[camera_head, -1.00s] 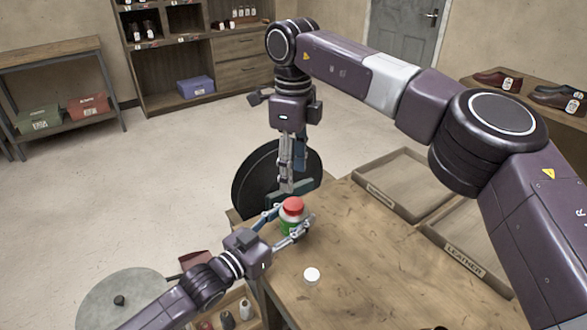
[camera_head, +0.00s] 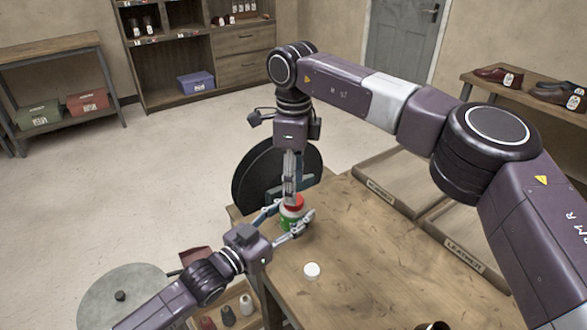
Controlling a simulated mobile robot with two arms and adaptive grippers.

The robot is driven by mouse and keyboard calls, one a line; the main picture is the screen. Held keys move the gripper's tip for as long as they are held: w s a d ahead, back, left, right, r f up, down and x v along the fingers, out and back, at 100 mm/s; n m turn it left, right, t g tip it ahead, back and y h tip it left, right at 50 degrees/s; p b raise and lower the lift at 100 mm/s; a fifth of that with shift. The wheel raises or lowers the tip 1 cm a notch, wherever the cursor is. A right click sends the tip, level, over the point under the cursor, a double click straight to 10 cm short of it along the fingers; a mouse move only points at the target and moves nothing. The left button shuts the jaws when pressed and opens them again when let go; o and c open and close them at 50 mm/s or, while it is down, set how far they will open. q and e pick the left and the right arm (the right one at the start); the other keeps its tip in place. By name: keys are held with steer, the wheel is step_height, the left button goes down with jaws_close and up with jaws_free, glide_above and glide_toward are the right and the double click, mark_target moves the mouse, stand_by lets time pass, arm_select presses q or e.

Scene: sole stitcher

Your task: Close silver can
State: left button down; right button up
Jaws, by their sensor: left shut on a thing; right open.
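A small green and white jar with a red lid (camera_head: 294,201) stands near the left edge of the wooden workbench. My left gripper (camera_head: 290,222) is shut around the jar's body (camera_head: 288,217) from the front left. My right gripper (camera_head: 290,195) points straight down, with its fingers right at the red lid. It is open; whether it touches the lid I cannot tell. A round white cap (camera_head: 311,270) lies alone on the bench, right of my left gripper. The rim of a dark round container (camera_head: 434,326) shows at the bottom edge, mostly cut off. I cannot make out a silver can clearly.
Two shallow trays, one labelled LEATHER (camera_head: 463,253), lie along the bench's far right side. A large black disc (camera_head: 258,172) stands behind the jar. Lower left are a grey round surface (camera_head: 120,300) and a shelf with small spools (camera_head: 229,316). The bench's middle (camera_head: 370,255) is clear.

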steer(key=shift+f, duration=1.65)
steer(key=c, duration=1.2)
steer(key=m, duration=0.5)
steer(key=o, duration=1.3)
steer(key=shift+o, duration=0.2)
steer(key=shift+r, duration=0.1)
step_height(320, 180, up, 12)
